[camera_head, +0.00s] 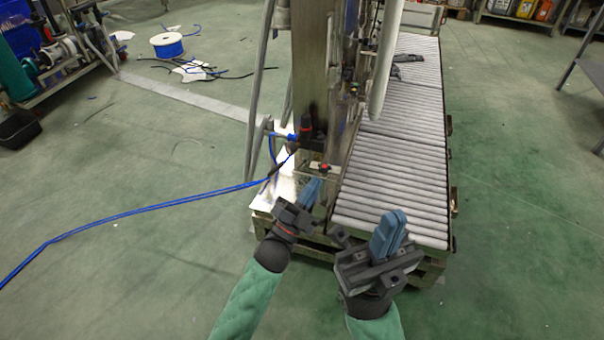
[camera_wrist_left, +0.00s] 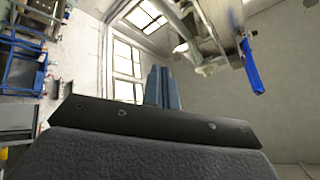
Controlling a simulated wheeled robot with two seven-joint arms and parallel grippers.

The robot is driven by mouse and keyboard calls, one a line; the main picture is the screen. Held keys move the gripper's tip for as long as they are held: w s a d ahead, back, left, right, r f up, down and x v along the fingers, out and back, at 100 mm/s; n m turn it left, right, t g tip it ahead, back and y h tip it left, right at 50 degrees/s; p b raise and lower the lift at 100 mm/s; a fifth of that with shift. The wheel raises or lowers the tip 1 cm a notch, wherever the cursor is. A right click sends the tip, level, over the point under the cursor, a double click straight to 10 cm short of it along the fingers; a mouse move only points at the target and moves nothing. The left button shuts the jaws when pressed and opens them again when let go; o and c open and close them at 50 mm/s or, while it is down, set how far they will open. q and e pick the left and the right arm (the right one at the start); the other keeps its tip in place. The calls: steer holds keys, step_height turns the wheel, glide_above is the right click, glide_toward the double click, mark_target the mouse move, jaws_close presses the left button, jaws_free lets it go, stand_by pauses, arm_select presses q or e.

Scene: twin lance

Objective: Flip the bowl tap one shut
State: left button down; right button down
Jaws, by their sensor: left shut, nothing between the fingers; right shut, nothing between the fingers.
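Small fittings sit low on the upright metal frame. One is a dark fitting with a red band (camera_head: 306,127), and a small red-topped part (camera_head: 325,167) sits just below it. I cannot tell for sure which of these is the bowl tap, or how its lever stands. My left gripper (camera_head: 312,190) is shut and empty, just below the red-topped part and apart from it as far as I can see. Its blue fingers show together in the left wrist view (camera_wrist_left: 162,88). My right gripper (camera_head: 388,233) is shut and empty, over the near end of the roller conveyor.
The roller conveyor (camera_head: 398,148) runs away at the right of the metal post (camera_head: 310,60). A blue hose (camera_head: 150,208) reaches the frame from the left. A blue piece (camera_wrist_left: 250,68) hangs at upper right in the left wrist view. The green floor at left is mostly clear.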

arm_select(q)
steer(key=w+a+f+m+g+y, duration=0.1)
steer(key=w+f+y, duration=0.3)
steer(key=w+f, duration=0.5)
steer(key=m+g+y, duration=0.1)
steer(key=m+y, duration=0.1)
steer(key=y, duration=0.2)
glide_toward(302, 164)
steer(key=s, duration=0.5)
steer(key=shift+w+f+p, duration=0.1)
steer(key=shift+w+p, duration=0.1)
steer(key=shift+p, duration=0.2)
steer(key=b+x, duration=0.1)
steer(key=x, duration=0.9)
steer(key=shift+f+b, duration=0.2)
steer(key=shift+b, duration=0.15)
steer(key=shift+a+g, duration=0.1)
steer(key=shift+g, duration=0.2)
steer(key=shift+a+p, duration=0.1)
steer(key=shift+p, duration=0.3)
